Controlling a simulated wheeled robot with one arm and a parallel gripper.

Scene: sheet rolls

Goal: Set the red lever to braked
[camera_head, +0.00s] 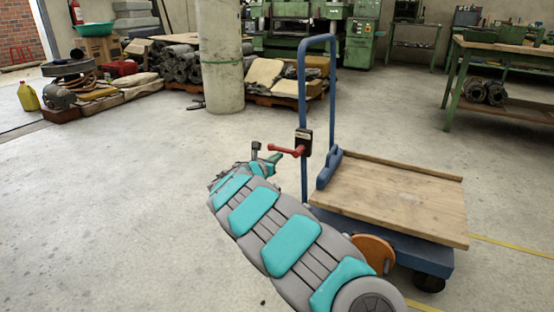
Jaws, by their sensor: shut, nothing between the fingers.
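The red lever (285,151) is on a dark mounting plate (304,141) on the left upright of the blue trolley handle. It sticks out to the left, close to level, with its pivot end at the plate. My gripper (266,153) is at the far end of my grey and teal arm, close by the lever's free end. Its fingers are small here and partly hidden by the wrist; it is shut with nothing held. I cannot tell whether it touches the lever. Any marking for the braked position is too small to read.
The blue trolley (390,236) has a bare wooden deck (392,195) to the right of my arm. A concrete pillar (220,60) stands behind, with stacked goods around it. A green workbench (505,65) is at right.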

